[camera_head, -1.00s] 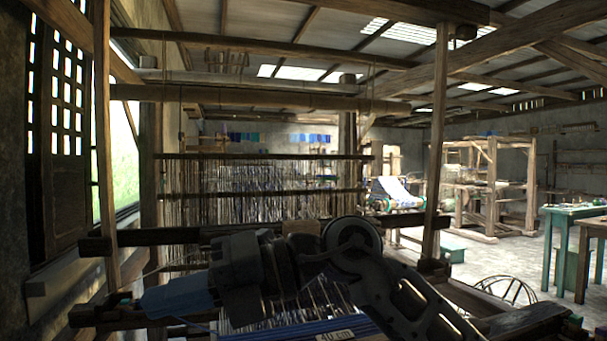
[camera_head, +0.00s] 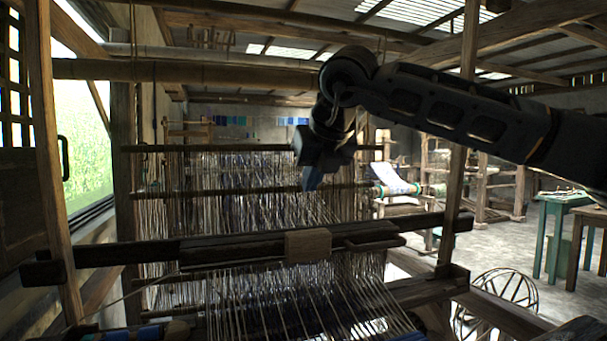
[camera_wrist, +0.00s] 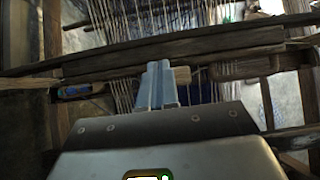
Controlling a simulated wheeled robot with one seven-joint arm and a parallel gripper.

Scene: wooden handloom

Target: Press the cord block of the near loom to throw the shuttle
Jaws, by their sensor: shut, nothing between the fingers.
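The near loom's cord block is a pale tan block (camera_head: 308,246) on the dark horizontal beam (camera_head: 220,250) across the warp threads. In the wrist view the block (camera_wrist: 182,75) shows partly behind my fingers. My gripper (camera_head: 311,182) points down, with blue fingertips, in front of the warp and higher in the picture than the block. Its fingers (camera_wrist: 160,84) are together and empty in the wrist view. I see no contact with the block. A small object with a blue part (camera_wrist: 75,91) lies left of the fingers; I cannot tell whether it is the shuttle.
Upright posts stand left (camera_head: 52,160) and right (camera_head: 458,150) of the warp (camera_head: 250,200). A spoked wheel (camera_head: 495,300) stands on the floor at the right. A green table (camera_head: 560,205) stands farther right, with open floor between. A window (camera_head: 85,140) is at the left.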

